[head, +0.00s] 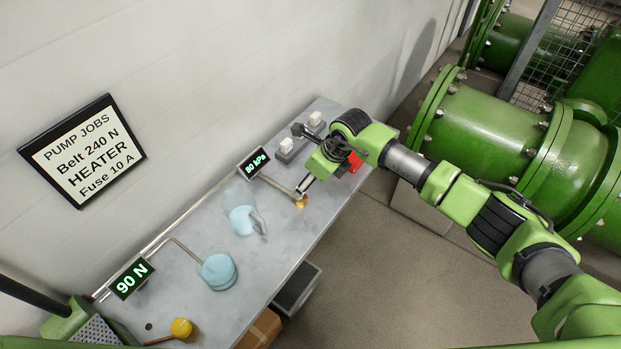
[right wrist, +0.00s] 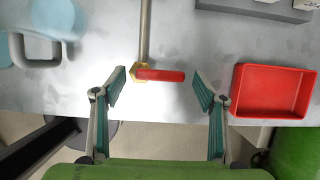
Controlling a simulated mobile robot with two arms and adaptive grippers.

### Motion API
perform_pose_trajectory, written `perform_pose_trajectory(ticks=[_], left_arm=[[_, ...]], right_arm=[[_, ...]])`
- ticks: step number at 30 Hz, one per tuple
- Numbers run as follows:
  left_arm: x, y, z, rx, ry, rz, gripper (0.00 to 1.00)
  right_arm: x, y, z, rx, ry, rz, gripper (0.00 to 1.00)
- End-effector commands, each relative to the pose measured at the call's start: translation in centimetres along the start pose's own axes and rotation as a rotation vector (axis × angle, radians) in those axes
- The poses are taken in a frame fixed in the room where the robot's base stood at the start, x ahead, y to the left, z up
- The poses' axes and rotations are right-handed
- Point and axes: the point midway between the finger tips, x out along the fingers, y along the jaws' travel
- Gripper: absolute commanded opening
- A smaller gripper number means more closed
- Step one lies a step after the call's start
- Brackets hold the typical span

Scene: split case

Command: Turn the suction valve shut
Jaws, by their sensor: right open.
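The suction valve (right wrist: 138,72) has a yellow body at the end of a grey pipe. Its red handle (right wrist: 165,76) points right, crosswise to the pipe. In the head view only the yellow valve body (head: 301,203) shows clearly at the bench's front edge; the handle is hidden or too small to tell. My right gripper (head: 304,188) is over the valve. In the right wrist view the right gripper (right wrist: 160,84) is open, one finger on each side of the handle, with gaps between. My left gripper is not in view.
A display reading 80 kPa (head: 255,162) stands behind the valve. A red tray (right wrist: 240,98) lies to its right. A pale blue jug (head: 242,220) and a blue round piece (head: 218,271) stand to the left.

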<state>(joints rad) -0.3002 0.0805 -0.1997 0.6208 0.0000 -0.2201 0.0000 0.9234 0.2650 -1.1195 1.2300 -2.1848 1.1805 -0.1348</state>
Motion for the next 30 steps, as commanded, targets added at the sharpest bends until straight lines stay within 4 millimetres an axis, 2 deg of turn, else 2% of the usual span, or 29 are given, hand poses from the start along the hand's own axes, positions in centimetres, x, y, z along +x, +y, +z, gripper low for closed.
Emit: perform_pose_trajectory(ticks=[1,5,6,20,30], left_arm=[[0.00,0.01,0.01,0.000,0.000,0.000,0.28],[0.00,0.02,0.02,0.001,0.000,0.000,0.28],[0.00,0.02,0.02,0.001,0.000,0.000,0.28],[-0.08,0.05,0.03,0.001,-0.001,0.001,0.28],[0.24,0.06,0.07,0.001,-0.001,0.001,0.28]], right_arm=[[-0.01,0.00,0.00,0.000,0.000,0.000,0.65],[-0.03,0.00,0.00,0.000,0.000,0.000,0.32],[-0.03,0.00,0.00,0.000,0.000,0.000,0.27],[-0.15,0.09,-0.23,0.072,0.000,-0.030,0.27],[-0.29,0.59,-0.97,0.316,-0.001,-0.133,0.27]])
